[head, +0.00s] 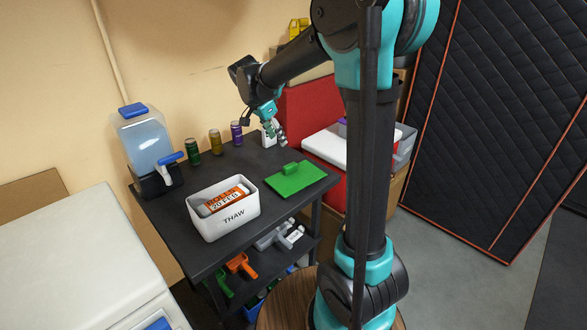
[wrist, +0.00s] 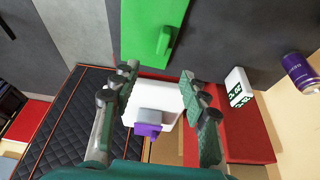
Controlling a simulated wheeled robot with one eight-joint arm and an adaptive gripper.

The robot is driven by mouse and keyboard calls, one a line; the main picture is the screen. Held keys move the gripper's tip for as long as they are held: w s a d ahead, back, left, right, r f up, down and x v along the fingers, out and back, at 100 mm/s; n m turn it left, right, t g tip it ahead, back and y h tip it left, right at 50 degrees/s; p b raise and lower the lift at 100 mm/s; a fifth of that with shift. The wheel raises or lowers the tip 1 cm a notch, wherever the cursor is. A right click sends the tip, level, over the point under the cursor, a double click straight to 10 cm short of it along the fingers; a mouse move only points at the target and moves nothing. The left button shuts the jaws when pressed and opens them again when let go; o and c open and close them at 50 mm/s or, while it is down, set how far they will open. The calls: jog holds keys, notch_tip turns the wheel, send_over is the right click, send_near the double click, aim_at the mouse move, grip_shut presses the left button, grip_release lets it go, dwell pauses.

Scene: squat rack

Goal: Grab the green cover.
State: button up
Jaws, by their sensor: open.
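The green cover (head: 303,180) is a flat green panel with a small raised handle (head: 290,168). It lies flat on the dark table, right of the white THAW bin (head: 222,222). In the wrist view the cover (wrist: 145,25) is at the top, its handle (wrist: 165,40) just above the fingertips in the picture. My gripper (head: 276,130) is above the back right part of the table, behind the cover and apart from it. In the wrist view my gripper (wrist: 158,72) has its fingers spread, with nothing held between them.
The table (head: 150,208) also holds a water dispenser (head: 145,140), a green can (head: 192,152), a gold can (head: 215,141) and a purple can (head: 236,133). A small white box (wrist: 240,87) stands near my gripper. A red panel (head: 305,110) rises behind the table's right side.

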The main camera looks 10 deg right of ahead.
send_over(290, 165)
jog(key=a, duration=0.2)
jog(key=f, duration=1)
jog(key=shift+s+d+f, duration=0.1)
jog(key=shift+s+f, duration=0.1)
jog(key=shift+s, duration=0.1)
jog(key=shift+s+x, duration=0.2)
jog(key=shift+x, duration=2.75)
grip_shut()
